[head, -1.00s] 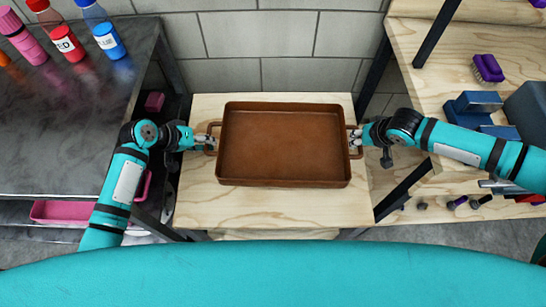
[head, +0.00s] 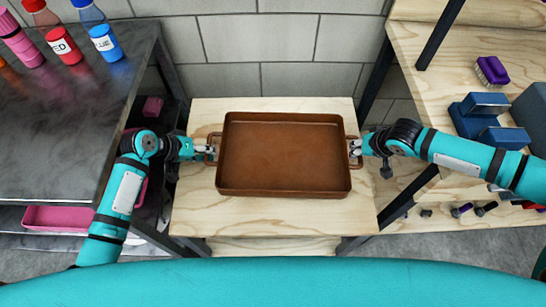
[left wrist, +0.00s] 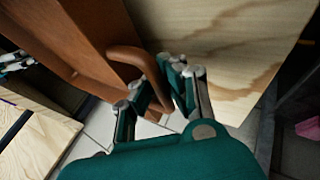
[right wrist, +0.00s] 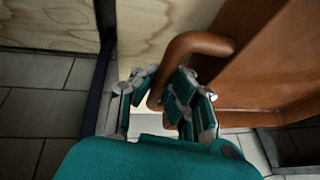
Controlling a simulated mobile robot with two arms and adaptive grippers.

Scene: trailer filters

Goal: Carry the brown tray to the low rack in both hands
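The brown tray (head: 283,155) is a shallow rectangular pan with a loop handle at each short side. It is over the low light-wood stand (head: 290,216); I cannot tell whether it touches the top or hangs just above it. My left gripper (head: 211,151) is shut on its left handle, which passes between the fingers in the left wrist view (left wrist: 160,95). My right gripper (head: 354,149) is shut on its right handle, also seen between the fingers in the right wrist view (right wrist: 160,95). The tray looks level and empty.
A dark metal bench (head: 70,120) with bottles stands at the left, a pink tray (head: 60,218) on its lower shelf. A wooden workbench (head: 430,60) at the right holds a purple brush (head: 491,70) and blue blocks. A grey block wall (head: 280,45) closes the back.

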